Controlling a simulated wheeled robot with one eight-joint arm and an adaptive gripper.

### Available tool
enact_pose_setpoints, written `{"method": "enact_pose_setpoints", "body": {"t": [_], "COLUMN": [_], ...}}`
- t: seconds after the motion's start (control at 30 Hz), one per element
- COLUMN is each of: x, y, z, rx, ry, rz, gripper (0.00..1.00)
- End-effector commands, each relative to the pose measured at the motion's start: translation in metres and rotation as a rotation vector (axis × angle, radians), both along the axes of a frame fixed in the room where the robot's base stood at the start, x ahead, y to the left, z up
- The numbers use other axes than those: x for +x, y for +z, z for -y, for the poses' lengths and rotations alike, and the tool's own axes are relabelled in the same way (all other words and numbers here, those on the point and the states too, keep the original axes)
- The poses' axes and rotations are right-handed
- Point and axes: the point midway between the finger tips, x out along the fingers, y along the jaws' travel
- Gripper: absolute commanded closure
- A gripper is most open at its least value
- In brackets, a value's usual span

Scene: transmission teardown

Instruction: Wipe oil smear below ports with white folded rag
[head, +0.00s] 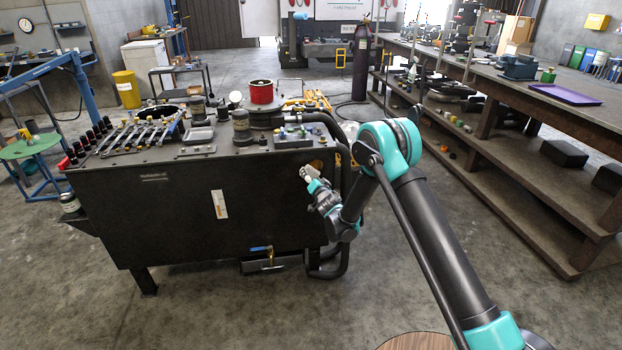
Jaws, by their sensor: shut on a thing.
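My gripper (312,184) is at the right end of the dark tank's (130,215) front face, just under its top edge. It is shut on a small whitish thing, which looks like the white folded rag (305,172); it is small and partly hidden by the fingers. I cannot tell whether the rag touches the tank face. A brownish-yellow patch (318,163) shows beside the gripper, which may be the oil smear. A block with small coloured fittings (293,137), perhaps the ports, sits on the tank top above it.
Black hoses (343,170) curve down the tank's right side, close to my arm. A blue-handled valve (262,249) sticks out low in front. Wrenches (150,132) and a red cylinder (261,92) are on the tank top. A long workbench (570,110) runs along the right.

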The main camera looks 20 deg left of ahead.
Motion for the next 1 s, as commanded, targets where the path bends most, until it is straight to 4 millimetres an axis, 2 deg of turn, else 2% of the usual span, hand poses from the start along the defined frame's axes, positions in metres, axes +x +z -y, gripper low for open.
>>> {"method": "enact_pose_setpoints", "body": {"t": [1.0], "x": [0.01], "y": [0.0], "z": [-0.006], "rx": [0.0], "ry": [0.0], "rz": [0.0], "gripper": [0.64]}}
